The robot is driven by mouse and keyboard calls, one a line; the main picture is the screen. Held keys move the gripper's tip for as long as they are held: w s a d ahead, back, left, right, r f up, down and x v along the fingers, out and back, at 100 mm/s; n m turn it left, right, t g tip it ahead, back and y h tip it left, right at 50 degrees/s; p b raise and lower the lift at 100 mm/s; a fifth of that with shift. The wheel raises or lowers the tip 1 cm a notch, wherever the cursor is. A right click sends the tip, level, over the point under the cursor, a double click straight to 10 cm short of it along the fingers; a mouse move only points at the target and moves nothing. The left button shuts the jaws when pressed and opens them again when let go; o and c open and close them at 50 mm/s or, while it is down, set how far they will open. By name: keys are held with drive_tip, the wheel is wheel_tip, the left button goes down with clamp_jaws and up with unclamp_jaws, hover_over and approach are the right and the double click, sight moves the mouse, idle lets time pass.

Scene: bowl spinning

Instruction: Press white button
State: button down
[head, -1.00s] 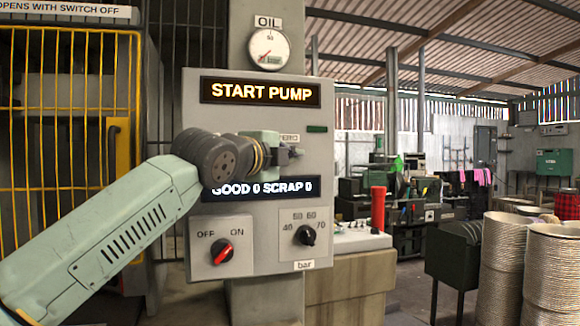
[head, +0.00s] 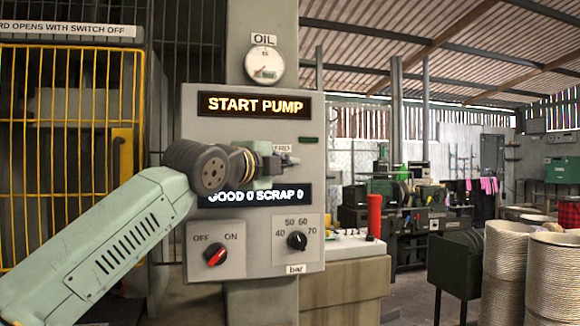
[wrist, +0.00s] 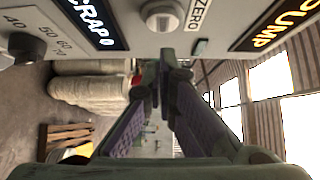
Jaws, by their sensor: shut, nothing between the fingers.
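The white button (wrist: 162,15) is a round, pale grey-white knob on the grey control panel beside the ZERO label (wrist: 199,14), at the top of the wrist view. My gripper is shut and empty in front of the panel, below the START PUMP display (head: 254,105). I cannot tell the depth between fingertips and panel.
The panel (head: 212,135) also carries the GOOD 0 SCRAP 0 display (head: 255,195), a red OFF/ON switch (head: 215,255) and a black bar dial (head: 297,240). An oil gauge (head: 264,65) is above. A yellow cage (head: 60,125) stands left. A red cylinder (head: 375,215) stands right.

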drive_tip(key=b+v, duration=0.3)
drive_tip(key=v, duration=0.7)
drive_tip(key=shift+s+b, duration=0.3)
drive_tip(key=shift+b, duration=0.1)
drive_tip(key=shift+d, duration=0.15)
